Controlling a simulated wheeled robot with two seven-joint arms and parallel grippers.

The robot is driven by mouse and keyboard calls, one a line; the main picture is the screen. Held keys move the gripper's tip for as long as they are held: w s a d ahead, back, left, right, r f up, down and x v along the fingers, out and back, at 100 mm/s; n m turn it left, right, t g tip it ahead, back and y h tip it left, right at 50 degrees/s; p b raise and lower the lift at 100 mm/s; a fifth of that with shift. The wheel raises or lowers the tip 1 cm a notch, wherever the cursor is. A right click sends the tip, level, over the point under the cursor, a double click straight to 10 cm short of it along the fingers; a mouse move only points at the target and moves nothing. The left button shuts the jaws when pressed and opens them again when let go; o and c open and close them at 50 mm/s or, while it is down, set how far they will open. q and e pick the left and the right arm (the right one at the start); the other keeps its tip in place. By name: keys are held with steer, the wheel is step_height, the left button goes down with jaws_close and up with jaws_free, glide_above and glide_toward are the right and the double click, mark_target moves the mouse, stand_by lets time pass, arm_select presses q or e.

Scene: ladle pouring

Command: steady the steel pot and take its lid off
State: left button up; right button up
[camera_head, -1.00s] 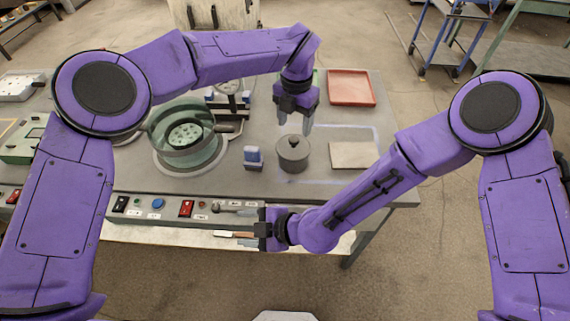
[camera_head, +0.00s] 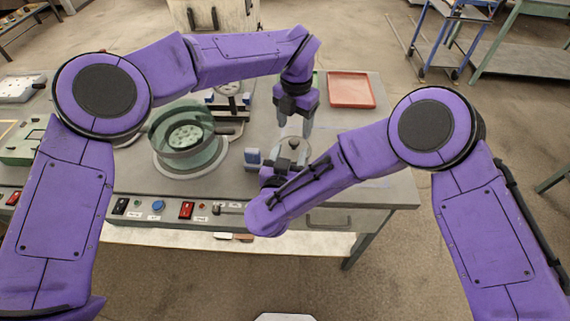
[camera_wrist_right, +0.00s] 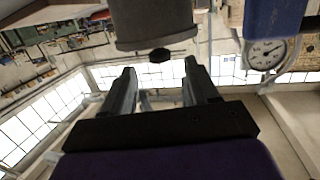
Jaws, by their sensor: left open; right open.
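The steel pot (camera_head: 288,158) stands on the bench with its lid on; a dark knob (camera_head: 294,143) tops the lid. My right forearm hides the pot's front right in the head view. My left gripper (camera_head: 294,125) is open, pointing down just behind and above the pot, holding nothing. My right gripper is open in front of the pot; in the head view it is mostly hidden by its own arm. In the right wrist view, which looks upside down, the pot (camera_wrist_right: 155,20) and its knob (camera_wrist_right: 160,55) show beyond the open, empty fingers of my right gripper (camera_wrist_right: 160,68).
A small blue block (camera_head: 252,157) stands close left of the pot. A large round green vessel (camera_head: 185,145) is further left. A red tray (camera_head: 351,89) lies at the back right. Switches (camera_head: 187,209) line the front panel. A dial gauge (camera_wrist_right: 265,53) shows in the wrist view.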

mark_target(295, 138)
steer(key=x, duration=0.7)
steer(key=shift+w+d+f, duration=0.1)
steer(key=shift+w, duration=0.1)
jaws_close()
jaws_free()
steer(key=shift+s, duration=0.1)
arm_select(q)
steer(key=shift+f, duration=0.2)
arm_select(e)
steer(key=shift+s, duration=0.35)
arm_select(q)
steer(key=shift+f+b, duration=0.85)
steer(key=shift+b, duration=0.2)
arm_select(e)
steer(key=v, duration=0.9)
steer(key=shift+s, duration=0.35)
